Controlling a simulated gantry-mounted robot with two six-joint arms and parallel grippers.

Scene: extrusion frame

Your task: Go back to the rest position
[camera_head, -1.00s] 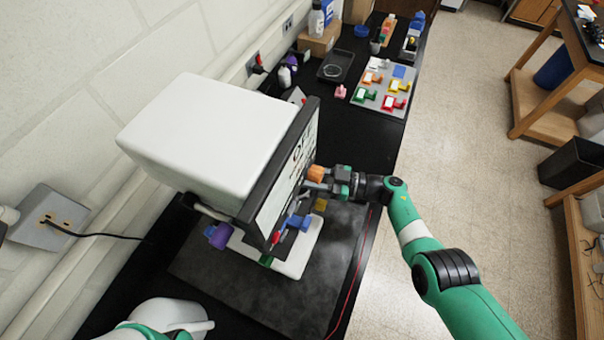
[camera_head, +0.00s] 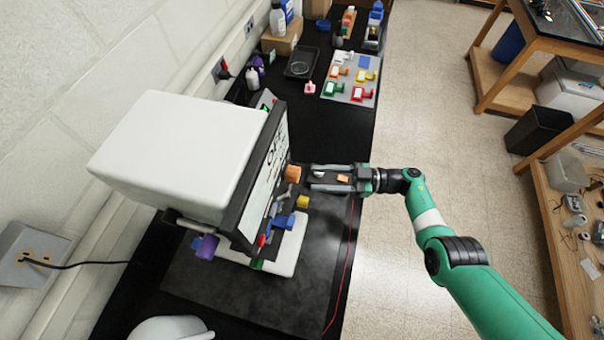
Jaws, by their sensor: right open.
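My right gripper (camera_head: 322,178) is open and empty, with its fingers pointing left toward the front panel of a white box-shaped machine (camera_head: 180,150). A small gap lies between its fingertips and an orange knob (camera_head: 293,173) on that panel. Below the orange knob are a yellow knob (camera_head: 303,202) and a blue knob (camera_head: 284,222). A purple knob (camera_head: 206,246) sits at the machine's lower left. My left gripper does not show.
The machine stands on a dark mat (camera_head: 240,300) on a black bench. A tray of coloured parts (camera_head: 352,80) and a pink piece (camera_head: 310,87) lie farther back. A red cable (camera_head: 346,270) runs along the bench's right edge. Open floor lies to the right.

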